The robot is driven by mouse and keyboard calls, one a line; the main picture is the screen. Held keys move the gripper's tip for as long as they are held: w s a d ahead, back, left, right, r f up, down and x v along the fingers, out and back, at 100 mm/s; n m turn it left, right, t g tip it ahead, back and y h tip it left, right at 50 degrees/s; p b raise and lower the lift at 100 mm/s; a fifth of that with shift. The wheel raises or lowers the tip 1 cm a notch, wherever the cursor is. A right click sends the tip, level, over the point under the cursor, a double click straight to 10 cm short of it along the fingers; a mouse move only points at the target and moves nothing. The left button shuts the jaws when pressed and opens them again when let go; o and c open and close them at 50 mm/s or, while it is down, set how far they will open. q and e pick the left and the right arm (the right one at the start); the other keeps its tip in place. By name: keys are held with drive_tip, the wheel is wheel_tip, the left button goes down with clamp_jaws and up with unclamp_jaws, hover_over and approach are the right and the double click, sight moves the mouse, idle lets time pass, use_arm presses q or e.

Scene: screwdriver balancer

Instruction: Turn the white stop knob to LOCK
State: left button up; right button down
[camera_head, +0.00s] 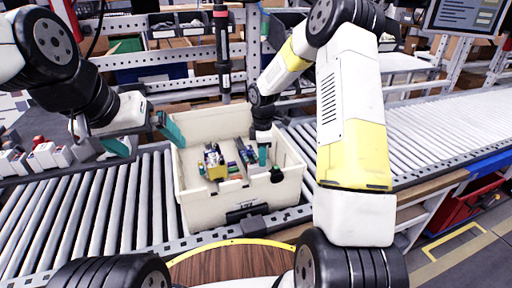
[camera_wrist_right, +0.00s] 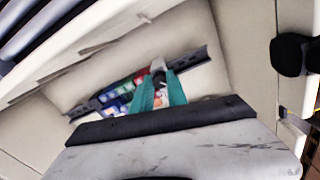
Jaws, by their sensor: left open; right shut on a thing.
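My right gripper (camera_head: 263,155) reaches down into a cream bin (camera_head: 222,207). In the right wrist view its teal fingers (camera_wrist_right: 160,90) are close together around a small pale piece (camera_wrist_right: 159,66). That piece may be the white stop knob, but the fingers hide most of it. I cannot read any LOCK mark or tell which way the knob is turned. It sits by a dark rail with a row of coloured blocks (camera_wrist_right: 118,90). My left gripper (camera_head: 143,138) is open and empty, in the air left of the bin.
A yellow-topped component (camera_head: 216,171) stands left inside the bin. A dark green and black part (camera_head: 276,174) is on the bin's right wall. A black and red screwdriver (camera_head: 222,50) hangs behind the bin. Roller conveyors (camera_head: 95,215) run on both sides.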

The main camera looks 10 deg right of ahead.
idle(0.5)
drive_tip(key=c, duration=1.3)
unclamp_jaws()
drive_tip(key=shift+r, duration=3.9)
drive_tip(key=s+d+r+m+t, duration=0.25)
drive_tip(key=s+r+m, duration=0.45)
drive_tip(key=s+r, duration=0.6)
drive_tip(key=s+r+m+t, duration=0.1)
drive_tip(key=s+r+m, duration=0.1)
drive_tip(key=s, duration=0.3)
drive_tip(key=s+r+m+t+y, duration=0.1)
drive_tip(key=s+r+m, duration=0.1)
drive_tip(key=s+m, duration=0.2)
drive_tip(key=s+r+m+t+y, duration=0.1)
drive_tip(key=s+r+m, duration=0.1)
drive_tip(key=s+m, duration=0.2)
drive_tip(key=shift+s+a+r+t, duration=0.35)
drive_tip(key=shift+s+a, duration=0.1)
drive_tip(key=shift+s, duration=0.5)
